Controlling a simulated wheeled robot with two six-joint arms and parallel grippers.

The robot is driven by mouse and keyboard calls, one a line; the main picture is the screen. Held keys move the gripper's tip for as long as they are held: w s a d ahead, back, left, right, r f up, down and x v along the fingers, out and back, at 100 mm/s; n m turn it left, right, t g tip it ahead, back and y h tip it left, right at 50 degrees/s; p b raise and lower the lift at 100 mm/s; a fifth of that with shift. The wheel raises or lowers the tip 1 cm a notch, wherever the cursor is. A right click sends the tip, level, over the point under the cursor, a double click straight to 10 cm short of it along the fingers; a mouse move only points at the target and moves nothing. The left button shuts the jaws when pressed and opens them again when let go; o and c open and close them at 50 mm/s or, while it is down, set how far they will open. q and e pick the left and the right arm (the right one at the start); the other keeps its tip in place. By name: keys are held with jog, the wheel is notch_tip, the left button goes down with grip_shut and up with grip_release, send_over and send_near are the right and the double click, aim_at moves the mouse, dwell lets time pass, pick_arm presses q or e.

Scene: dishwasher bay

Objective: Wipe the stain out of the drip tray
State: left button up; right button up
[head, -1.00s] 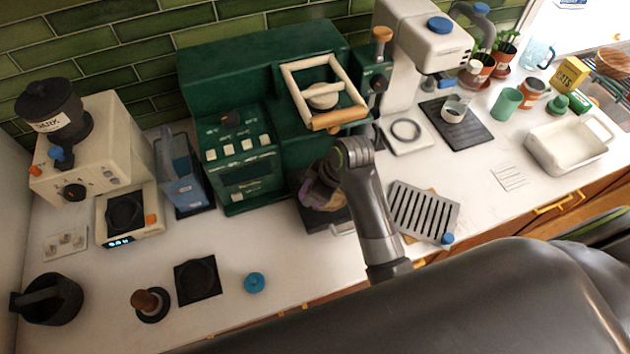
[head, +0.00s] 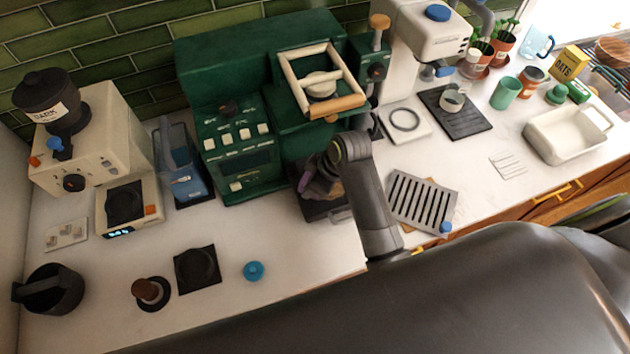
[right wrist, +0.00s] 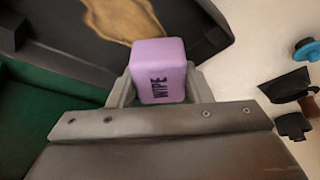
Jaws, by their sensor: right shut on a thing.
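The drip tray (head: 325,208) is a dark shallow tray at the foot of the green coffee machine, partly hidden by my right arm. In the right wrist view its dark floor (right wrist: 60,30) carries a tan-brown stain (right wrist: 125,18). My right gripper (head: 322,182) is over the tray, its jaws shut on a purple sponge block marked WIPE (right wrist: 160,75). The sponge is just below the stain in the wrist picture; I cannot tell whether it touches the tray floor. A slotted metal grate (head: 422,205) with a blue knob lies on the counter to the right. My left gripper is out of view.
The green coffee machine (head: 235,130) rises close behind the tray. A grinder (head: 90,135) and scale (head: 128,208) stand left. A tamper (head: 150,292), dark mat (head: 197,268) and blue lid (head: 253,271) lie on the front counter, with bare space between them.

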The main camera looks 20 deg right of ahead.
jog(key=shift+s+d+f, duration=0.1)
jog(key=shift+s+f, duration=0.25)
jog(key=shift+f, duration=0.25)
jog(key=shift+c, duration=0.3)
jog(key=shift+w+d, duration=0.3)
jog(key=shift+d, duration=0.55)
jog(key=shift+w+d, duration=0.25)
jog(key=shift+d, duration=0.6)
jog(key=shift+s+d+r, duration=0.1)
jog(key=shift+d+r, duration=0.2)
jog(key=shift+d, duration=0.4)
jog(key=shift+w+d+r, duration=0.1)
jog(key=shift+d, duration=1.7)
jog(key=shift+w+d+r, duration=0.1)
jog(key=shift+d, duration=1.65)
